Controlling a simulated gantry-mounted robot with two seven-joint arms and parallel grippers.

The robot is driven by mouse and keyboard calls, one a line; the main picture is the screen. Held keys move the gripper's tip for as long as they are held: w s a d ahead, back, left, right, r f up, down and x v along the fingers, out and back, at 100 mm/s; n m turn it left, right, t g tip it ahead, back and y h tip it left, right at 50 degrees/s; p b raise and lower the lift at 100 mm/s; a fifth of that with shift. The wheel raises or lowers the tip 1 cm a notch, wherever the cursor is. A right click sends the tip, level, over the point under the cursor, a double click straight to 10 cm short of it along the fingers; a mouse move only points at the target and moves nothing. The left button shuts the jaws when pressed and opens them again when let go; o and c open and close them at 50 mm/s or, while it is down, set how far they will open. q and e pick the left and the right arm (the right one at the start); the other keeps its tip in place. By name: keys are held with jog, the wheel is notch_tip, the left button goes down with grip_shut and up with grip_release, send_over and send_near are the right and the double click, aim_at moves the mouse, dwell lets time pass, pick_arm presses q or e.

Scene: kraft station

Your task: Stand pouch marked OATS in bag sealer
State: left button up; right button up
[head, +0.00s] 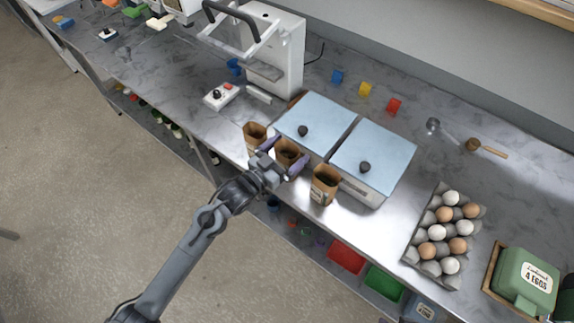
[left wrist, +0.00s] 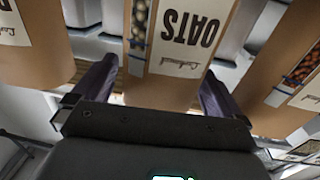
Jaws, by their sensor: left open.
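The OATS pouch (left wrist: 182,40) is brown kraft with a white label, upside down in the left wrist view. In the head view it is the middle pouch (head: 287,152) of a row of three, open at the top. My left gripper (head: 284,154) is open, with one finger on either side of this pouch; the left wrist view (left wrist: 155,95) also shows it between the fingers. I cannot tell whether they touch it. The likely bag sealer (head: 275,50) is a white machine with a black-handled lever at the back. My right gripper is not in view.
Two other kraft pouches (head: 255,135) (head: 325,186) stand close on either side. Two blue-lidded bins (head: 318,118) (head: 378,150) are just behind. A white box with a red button (head: 221,95) sits before the machine. An egg tray (head: 412,253) is at right.

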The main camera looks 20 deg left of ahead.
pick_arm(q)
jog(key=shift+c, duration=0.5)
jog(key=c, duration=1.4)
